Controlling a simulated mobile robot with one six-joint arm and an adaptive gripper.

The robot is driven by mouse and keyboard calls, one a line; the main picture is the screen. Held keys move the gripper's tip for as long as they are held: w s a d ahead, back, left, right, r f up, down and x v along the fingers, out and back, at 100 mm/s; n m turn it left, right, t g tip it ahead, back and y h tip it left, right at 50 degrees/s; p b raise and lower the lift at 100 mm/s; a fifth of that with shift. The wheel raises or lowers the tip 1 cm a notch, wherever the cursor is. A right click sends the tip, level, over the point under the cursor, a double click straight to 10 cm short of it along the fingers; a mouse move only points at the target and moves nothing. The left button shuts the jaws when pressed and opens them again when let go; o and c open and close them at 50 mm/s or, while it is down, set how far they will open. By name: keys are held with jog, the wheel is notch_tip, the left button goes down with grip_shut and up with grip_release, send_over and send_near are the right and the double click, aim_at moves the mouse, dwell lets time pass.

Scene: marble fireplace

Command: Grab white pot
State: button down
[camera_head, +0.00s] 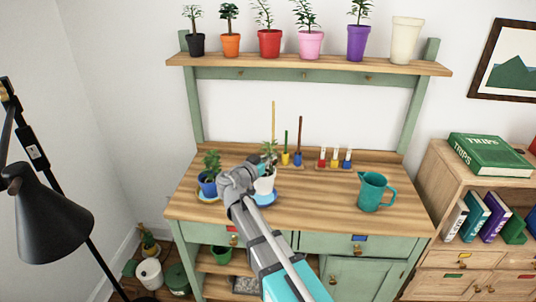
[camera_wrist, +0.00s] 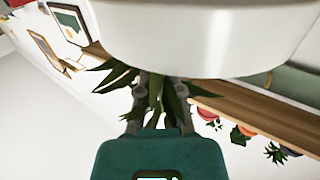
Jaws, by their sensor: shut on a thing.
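The white pot (camera_head: 265,184) holds a green leafy plant (camera_head: 269,151) and is upright on the workbench, at or just above a blue saucer (camera_head: 266,201). I cannot tell whether it touches the saucer. My gripper (camera_head: 252,176) is at the pot's upper left side and hides part of it. In the wrist view the picture is upside down: the white pot (camera_wrist: 200,35) fills the top, with leaves (camera_wrist: 157,97) showing around and between the fingers of my gripper (camera_wrist: 160,92). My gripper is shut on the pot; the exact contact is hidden.
A blue pot with a plant (camera_head: 208,184) stands close on the left. A teal jug (camera_head: 372,190) stands at the right. Small coloured vases and bottles (camera_head: 335,158) are behind. Several pots line the upper shelf (camera_head: 300,66). A black lamp (camera_head: 50,215) is at the left.

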jog(key=shift+s+d+r+p, duration=0.2)
jog(key=shift+s+r+p, duration=0.35)
jog(key=shift+r, duration=0.3)
jog(key=s+d+r+p, duration=0.2)
jog(key=s+r+p, duration=0.1)
jog(key=s, duration=0.5)
jog(key=shift+s+d+r, duration=0.15)
jog(key=shift+s+r, duration=0.1)
